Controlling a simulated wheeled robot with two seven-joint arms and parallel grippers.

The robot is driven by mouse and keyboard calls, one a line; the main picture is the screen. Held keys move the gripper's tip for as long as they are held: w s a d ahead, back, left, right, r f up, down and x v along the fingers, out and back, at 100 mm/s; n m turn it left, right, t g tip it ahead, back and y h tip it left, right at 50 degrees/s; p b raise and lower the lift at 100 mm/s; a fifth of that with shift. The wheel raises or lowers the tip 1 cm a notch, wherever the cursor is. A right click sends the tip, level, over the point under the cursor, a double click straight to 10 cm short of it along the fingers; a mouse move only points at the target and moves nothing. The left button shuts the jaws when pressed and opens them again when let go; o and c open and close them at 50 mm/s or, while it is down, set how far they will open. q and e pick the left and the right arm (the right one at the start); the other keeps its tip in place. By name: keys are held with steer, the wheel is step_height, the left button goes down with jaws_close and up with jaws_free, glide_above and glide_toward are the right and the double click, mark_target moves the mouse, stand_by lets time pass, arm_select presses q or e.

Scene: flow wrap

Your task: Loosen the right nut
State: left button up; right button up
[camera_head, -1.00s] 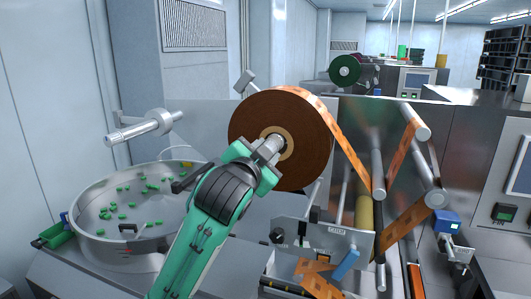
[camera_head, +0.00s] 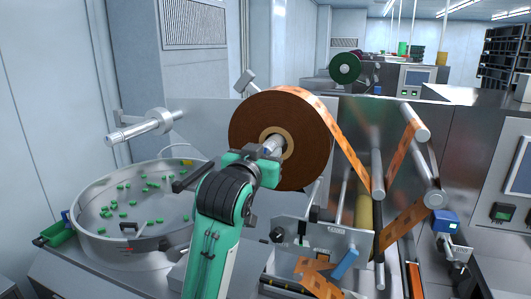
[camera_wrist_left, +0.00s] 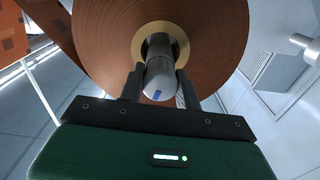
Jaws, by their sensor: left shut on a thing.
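The right nut (camera_wrist_left: 161,78) is a grey metal cylinder with a blue mark on its end, at the hub of the brown film roll (camera_head: 300,130). In the head view it (camera_head: 273,145) is partly hidden by my left gripper (camera_head: 266,158). In the left wrist view, the two dark fingers of the left gripper (camera_wrist_left: 161,90) lie on either side of the nut and are shut on it. The roll (camera_wrist_left: 215,35) fills the view behind it. My right gripper is in neither view.
An empty metal spindle (camera_head: 145,128) sticks out of the panel at left. Below it stands a round metal bowl (camera_head: 90,240) with several green pieces. Orange film (camera_head: 345,140) runs from the roll over rollers (camera_head: 378,170) at right.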

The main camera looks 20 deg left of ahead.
arm_select(q)
steer(key=shift+f, duration=0.25)
steer(key=o, duration=0.7)
steer(key=shift+c, duration=0.2)
steer(key=o, duration=0.3)
steer(key=shift+r, duration=0.15)
steer(key=shift+s, duration=0.15)
